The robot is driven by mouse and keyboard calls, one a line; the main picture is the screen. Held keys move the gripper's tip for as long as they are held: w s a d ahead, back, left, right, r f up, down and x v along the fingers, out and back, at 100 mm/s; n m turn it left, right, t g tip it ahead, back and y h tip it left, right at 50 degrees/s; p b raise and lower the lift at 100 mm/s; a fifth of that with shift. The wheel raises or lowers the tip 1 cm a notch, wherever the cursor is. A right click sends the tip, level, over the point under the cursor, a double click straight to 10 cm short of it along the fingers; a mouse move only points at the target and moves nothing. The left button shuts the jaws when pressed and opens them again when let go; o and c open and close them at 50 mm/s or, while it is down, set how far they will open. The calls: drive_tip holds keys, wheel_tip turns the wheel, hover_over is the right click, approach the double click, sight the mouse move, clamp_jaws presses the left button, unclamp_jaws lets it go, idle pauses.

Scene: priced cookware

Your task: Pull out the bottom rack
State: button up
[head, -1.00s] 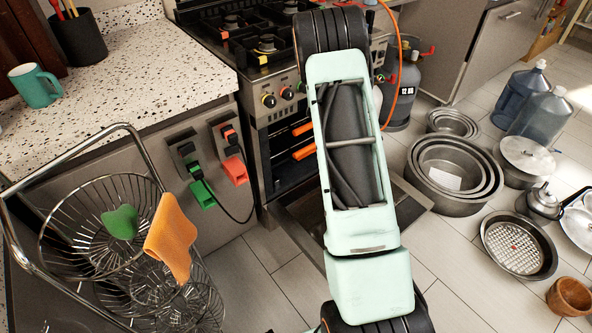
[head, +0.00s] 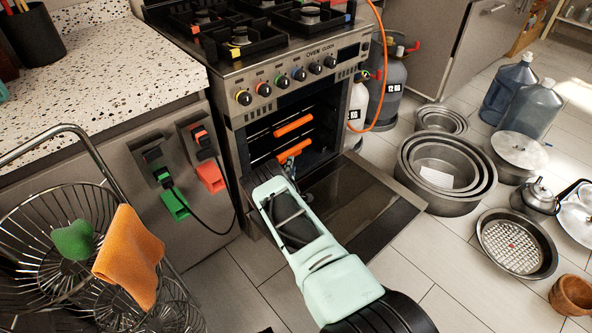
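The oven (head: 305,85) stands at the middle of the head view with its door (head: 350,205) folded down and open. Inside are two racks with orange handles. The upper rack's handle (head: 293,126) is in plain view. The bottom rack's handle (head: 293,151) sits just below it, close to the far end of my arm. My arm crosses the lower middle and reaches to the oven's mouth.
A wire basket stand (head: 60,240) with an orange cloth (head: 128,255) is at left, beside the counter (head: 90,90). Stacked pans (head: 445,175) lie on the floor right of the door. Gas bottles (head: 388,85) stand behind. Floor left of the door is clear.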

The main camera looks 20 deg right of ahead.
sight(293, 153)
drive_tip(key=shift+f+b+x, duration=0.2)
drive_tip(key=shift+b+x, duration=2)
drive_tip(key=shift+x, duration=0.4)
drive_tip(key=shift+f+b+x, duration=0.15)
drive_tip(key=shift+b+x, duration=2)
drive_tip(key=shift+x, duration=0.5)
drive_tip(key=shift+a, duration=0.15)
drive_tip(key=shift+c, duration=0.4)
clamp_jaws()
